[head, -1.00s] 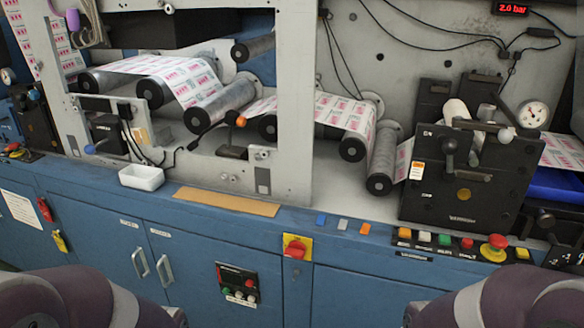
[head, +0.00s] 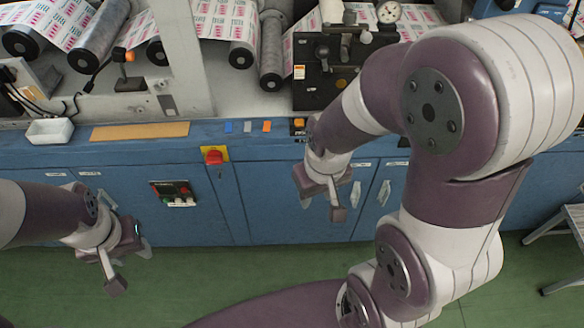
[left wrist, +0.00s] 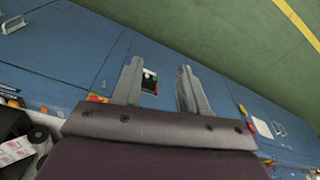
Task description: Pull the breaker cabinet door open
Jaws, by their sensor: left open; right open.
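The blue cabinet front (head: 280,205) has closed doors; I cannot read which label marks the breaker cabinet. One pair of door handles (head: 383,192) sits just right of my right gripper (head: 322,206). That gripper is open, empty and in front of the doors, apart from the handles as far as I can tell. Another handle (head: 108,199) shows at the left beside my left gripper (head: 129,266). My left gripper is open and empty, low in front of the cabinets. In the left wrist view its fingers (left wrist: 160,66) are apart, and a handle (left wrist: 12,24) shows at upper left.
A control panel (head: 174,193) and a red switch on a yellow plate (head: 214,155) are on the cabinet front. A white tray (head: 50,131) stands on the ledge. A metal stool (head: 566,225) is at the right. Green floor (head: 240,270) lies clear before the cabinets.

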